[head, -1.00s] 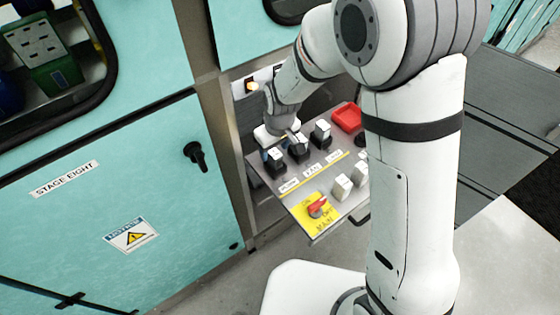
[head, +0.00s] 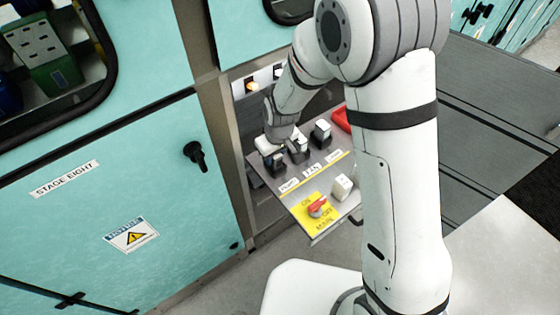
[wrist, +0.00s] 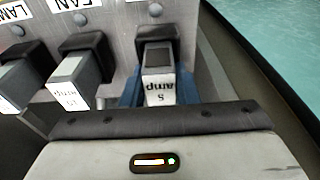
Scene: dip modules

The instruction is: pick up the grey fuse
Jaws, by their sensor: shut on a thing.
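In the wrist view, a fuse (wrist: 158,88) with a grey upper side and a white "5 amp" label stands at the black holder (wrist: 156,38) at the right end of the row. The blue fingers of my gripper (wrist: 158,98) are on both sides of it, shut on it. The fuse and the holder overlap, and I cannot tell whether they are still joined. In the head view, my gripper (head: 276,153) is at the left end of the row and mostly hides this fuse.
The FAN fuse (wrist: 72,82) stands close beside the held one, with the LAMP fuse (wrist: 18,85) beyond. A red main switch (head: 319,208) sits in front. The cabinet door (head: 120,190) is at left.

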